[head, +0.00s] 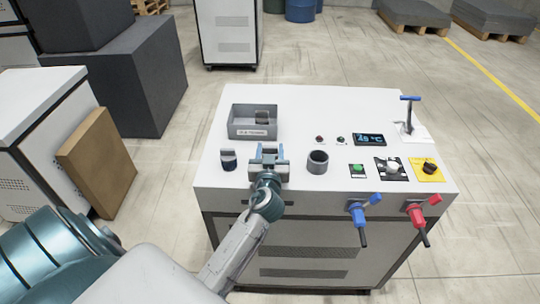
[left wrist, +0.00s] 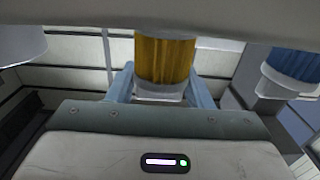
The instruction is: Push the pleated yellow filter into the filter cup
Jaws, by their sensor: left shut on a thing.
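The pleated yellow filter (left wrist: 165,60) shows in the left wrist view, with pale end caps, between the two light blue fingers of my left gripper (left wrist: 163,88). In the head view my left gripper (head: 269,151) is shut over the front of the white cabinet, and the filter's yellow side cannot be made out there. A dark grey round cup (head: 318,162), open at the top, stands on the cabinet just right of the gripper, apart from it. It looks like the filter cup. A grey rounded shape (left wrist: 22,44) at the left wrist view's left edge may be this cup. My right gripper is not in view.
A dark blue filter with a pale cap (head: 228,160) stands left of the gripper. A grey labelled bin (head: 240,130) sits behind. Buttons, a display (head: 369,140) and knobs lie to the right. Blue (head: 359,212) and red (head: 418,216) handled valves stick out in front.

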